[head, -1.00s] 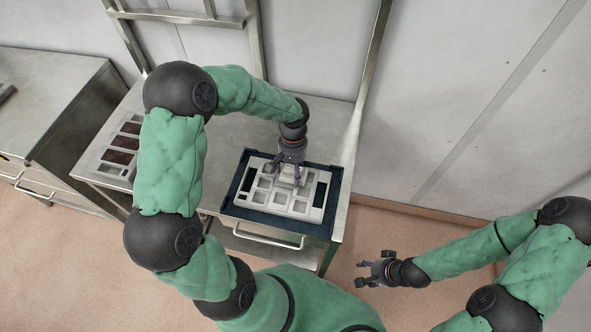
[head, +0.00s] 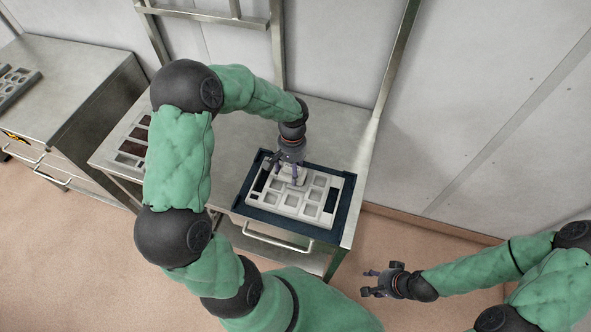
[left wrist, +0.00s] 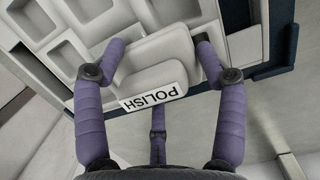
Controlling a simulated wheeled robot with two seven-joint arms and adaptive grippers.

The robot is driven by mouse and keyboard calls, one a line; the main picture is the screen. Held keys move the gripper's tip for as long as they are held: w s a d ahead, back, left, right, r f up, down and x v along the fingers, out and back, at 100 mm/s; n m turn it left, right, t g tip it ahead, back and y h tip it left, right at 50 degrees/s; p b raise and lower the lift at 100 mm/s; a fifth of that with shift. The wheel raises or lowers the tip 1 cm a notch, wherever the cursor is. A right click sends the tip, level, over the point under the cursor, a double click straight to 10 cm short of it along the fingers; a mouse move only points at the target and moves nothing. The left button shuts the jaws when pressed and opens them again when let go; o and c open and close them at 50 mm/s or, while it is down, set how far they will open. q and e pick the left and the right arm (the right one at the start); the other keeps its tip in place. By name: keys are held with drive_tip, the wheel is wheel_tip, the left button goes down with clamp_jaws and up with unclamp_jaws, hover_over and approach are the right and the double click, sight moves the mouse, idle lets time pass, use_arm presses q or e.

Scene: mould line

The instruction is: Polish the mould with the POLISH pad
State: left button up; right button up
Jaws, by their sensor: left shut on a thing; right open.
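The mould (head: 278,208) is a light grey tray with several square hollows, lying in a dark blue frame (head: 327,216) on the steel table. My left gripper (head: 289,178) is shut on the white POLISH pad (left wrist: 152,72), over the upper part of the mould. In the left wrist view the POLISH label faces the camera and the purple fingers (left wrist: 156,60) hold the pad from both sides. The pad looks very near the mould's face; I cannot tell if it touches. My right gripper (head: 372,283) is open and empty, off the table at the lower right.
A second tray (head: 130,150) with dark-filled hollows lies at the left of the table, partly behind my left arm. Another steel bench (head: 70,75) stands further left with a grey tray (head: 14,84) on it. The wall is behind the table.

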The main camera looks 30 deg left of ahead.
sight(277, 178)
use_arm(q)
drive_tip(key=shift+s+a, duration=0.3)
drive_tip(key=shift+a, duration=0.5)
drive_tip(key=shift+s+a, duration=0.25)
drive_tip(key=shift+a, duration=0.55)
drive_tip(key=shift+s, duration=0.1)
drive_tip(key=shift+s+d+r, duration=0.1)
drive_tip(key=shift+s+d, duration=0.1)
drive_tip(key=shift+s, duration=0.4)
drive_tip(key=shift+s+d+r, duration=0.1)
drive_tip(key=shift+s+d, duration=0.05)
drive_tip(key=shift+s, duration=0.45)
drive_tip(key=shift+s+f, duration=0.1)
drive_tip(key=shift+s, duration=0.05)
